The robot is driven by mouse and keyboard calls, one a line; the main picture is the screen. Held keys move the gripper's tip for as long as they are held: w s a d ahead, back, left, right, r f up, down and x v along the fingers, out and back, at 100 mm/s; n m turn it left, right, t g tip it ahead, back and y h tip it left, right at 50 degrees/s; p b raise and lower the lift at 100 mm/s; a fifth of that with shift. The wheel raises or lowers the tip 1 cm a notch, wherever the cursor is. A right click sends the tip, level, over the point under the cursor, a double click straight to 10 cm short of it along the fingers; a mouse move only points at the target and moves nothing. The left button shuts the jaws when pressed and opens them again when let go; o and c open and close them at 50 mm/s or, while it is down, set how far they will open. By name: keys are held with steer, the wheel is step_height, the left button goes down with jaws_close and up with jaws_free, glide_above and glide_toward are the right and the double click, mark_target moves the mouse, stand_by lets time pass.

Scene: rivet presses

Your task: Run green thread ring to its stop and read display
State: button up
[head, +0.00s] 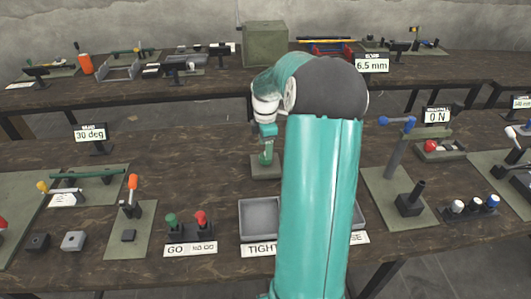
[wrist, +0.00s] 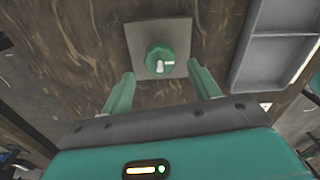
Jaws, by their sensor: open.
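The green round part, which looks like the thread ring (head: 265,157), stands on a square grey-green plate (head: 260,174) at mid-table, partly hidden by my arm. In the wrist view the green ring (wrist: 156,52) shows from above, with a pale pin at its middle, on the plate (wrist: 180,31). My gripper (wrist: 161,71) is open, its two fingers apart on either side and just short of the ring, holding nothing. In the head view my gripper (head: 268,132) is directly above the ring. Displays read "30 deg" (head: 90,134), "0 N" (head: 437,116) and "6.5 mm" (head: 371,65); I cannot tell which belongs to the ring.
A grey tray (head: 241,233) labelled TIGHT lies in front, partly behind my arm; it also shows in the wrist view (wrist: 249,56). A lever press (head: 393,158) stands to the right.

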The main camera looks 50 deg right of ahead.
steer(key=shift+f, duration=1.85)
steer(key=shift+c, duration=0.2)
steer(key=c, duration=0.9)
steer(key=m, duration=2.1)
steer(key=shift+r+m, duration=0.1)
steer(key=shift+m, duration=0.3)
